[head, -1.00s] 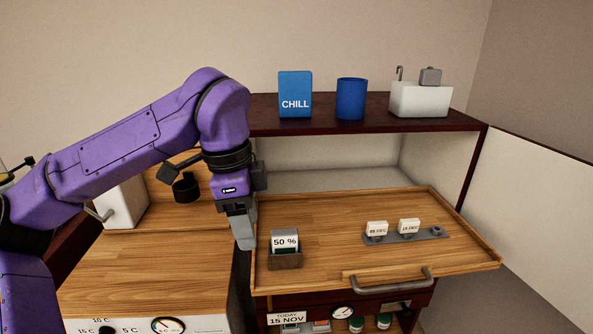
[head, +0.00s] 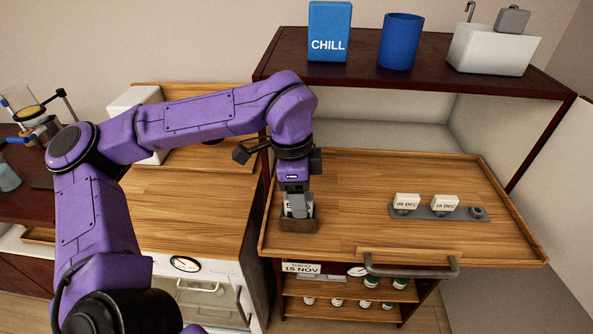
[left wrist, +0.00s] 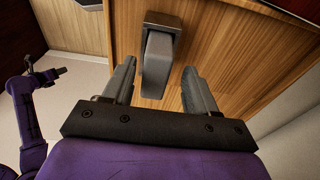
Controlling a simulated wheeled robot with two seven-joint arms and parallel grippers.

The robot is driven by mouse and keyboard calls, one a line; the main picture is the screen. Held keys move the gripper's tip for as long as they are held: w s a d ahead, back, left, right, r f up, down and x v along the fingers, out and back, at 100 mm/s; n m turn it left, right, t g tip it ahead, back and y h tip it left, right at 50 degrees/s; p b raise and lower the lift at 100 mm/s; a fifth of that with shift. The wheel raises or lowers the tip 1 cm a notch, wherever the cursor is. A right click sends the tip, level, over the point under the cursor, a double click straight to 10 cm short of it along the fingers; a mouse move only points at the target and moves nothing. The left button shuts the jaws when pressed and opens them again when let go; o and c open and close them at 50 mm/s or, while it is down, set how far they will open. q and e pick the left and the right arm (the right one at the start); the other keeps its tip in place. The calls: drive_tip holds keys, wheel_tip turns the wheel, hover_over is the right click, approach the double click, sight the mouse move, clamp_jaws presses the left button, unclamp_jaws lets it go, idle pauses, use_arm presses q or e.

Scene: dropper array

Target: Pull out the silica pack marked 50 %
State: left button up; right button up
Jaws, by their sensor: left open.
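The silica pack (head: 288,208) stands in a small brown holder (head: 299,226) at the left front of the wooden tray-like top. Its white face is mostly hidden behind my left gripper, so the 50 % mark cannot be read now. My left gripper (head: 298,205) points down at the pack, with its fingers overlapping it in the head view. In the left wrist view the two grey fingers (left wrist: 159,68) are apart, with a grey rounded piece between them. I cannot tell for certain whether that piece is the pack, or whether the fingers touch it. My right gripper is not seen.
The wooden top (head: 365,190) is clear behind the holder. White blocks marked with dates (head: 406,201) stand on a grey strip (head: 455,213) to the right. A grey handle (head: 410,270) runs along the front. A dark shelf (head: 425,75) overhangs the back.

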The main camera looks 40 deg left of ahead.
use_arm(q)
drive_tip(key=shift+f, duration=0.15)
drive_tip(key=shift+s, duration=0.4)
drive_tip(key=shift+w, duration=0.15)
clamp_jaws()
drive_tip(key=c, duration=0.8)
unclamp_jaws()
clamp_jaws()
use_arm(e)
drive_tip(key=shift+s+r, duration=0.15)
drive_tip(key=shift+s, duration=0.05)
use_arm(q)
drive_tip(key=shift+r+p, duration=0.4)
drive_tip(key=shift+r, duration=0.35)
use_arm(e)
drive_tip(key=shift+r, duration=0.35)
use_arm(q)
drive_tip(key=shift+r+p, duration=2.15)
drive_tip(key=shift+r, duration=1.3)
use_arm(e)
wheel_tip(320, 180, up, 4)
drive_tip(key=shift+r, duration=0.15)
